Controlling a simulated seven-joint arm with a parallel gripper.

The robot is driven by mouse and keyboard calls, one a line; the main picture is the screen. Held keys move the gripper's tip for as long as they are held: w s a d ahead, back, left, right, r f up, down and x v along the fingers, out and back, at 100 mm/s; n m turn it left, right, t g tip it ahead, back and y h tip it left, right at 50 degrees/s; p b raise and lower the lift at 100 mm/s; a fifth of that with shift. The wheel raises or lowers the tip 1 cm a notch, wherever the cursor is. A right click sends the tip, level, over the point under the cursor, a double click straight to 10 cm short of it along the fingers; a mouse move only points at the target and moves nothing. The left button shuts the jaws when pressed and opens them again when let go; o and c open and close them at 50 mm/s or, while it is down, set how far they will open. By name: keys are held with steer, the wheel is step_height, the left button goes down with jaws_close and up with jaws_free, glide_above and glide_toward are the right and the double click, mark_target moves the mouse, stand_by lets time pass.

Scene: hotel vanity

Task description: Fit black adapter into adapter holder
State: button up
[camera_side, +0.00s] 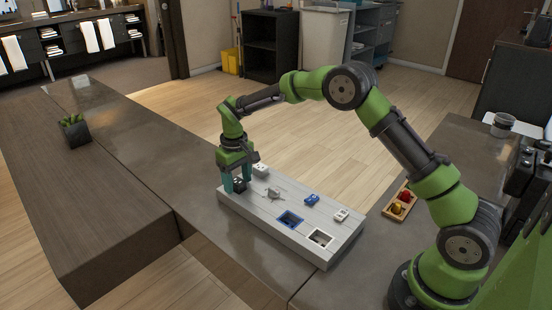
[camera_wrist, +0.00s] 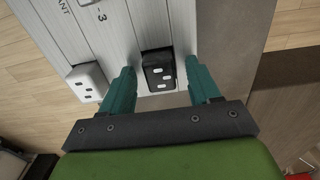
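The black adapter (camera_wrist: 158,72) stands on the near end of the white board, its socket face showing in the wrist view. In the side view the black adapter (camera_side: 240,185) sits low between my fingers. My gripper (camera_side: 238,184) is over that end of the board, pointing down. Its two teal fingers (camera_wrist: 160,80) are open on either side of the adapter, with a visible gap on each side. The board (camera_side: 264,214) has a blue-framed opening (camera_side: 290,219) and a white-framed opening (camera_side: 320,238); I cannot tell which is the adapter holder.
A white adapter (camera_side: 261,169) stands close to my gripper, left of my fingers in the wrist view (camera_wrist: 87,82). A grey part (camera_side: 273,194), a blue part (camera_side: 311,199) and a white part (camera_side: 341,214) sit along the board. A wooden tray (camera_side: 401,203) lies right of it.

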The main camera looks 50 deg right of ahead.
mark_target(240, 182)
step_height(240, 182, up, 17)
stand_by(0.7)
stand_by(0.4)
steer(key=s+r+m+t+y, duration=0.2)
steer(key=s+t, duration=0.5)
steer(key=s, duration=2.3)
steer(key=shift+a+r+m, duration=0.4)
steer(key=shift+r+m, duration=0.15)
steer(key=shift+m, duration=0.45)
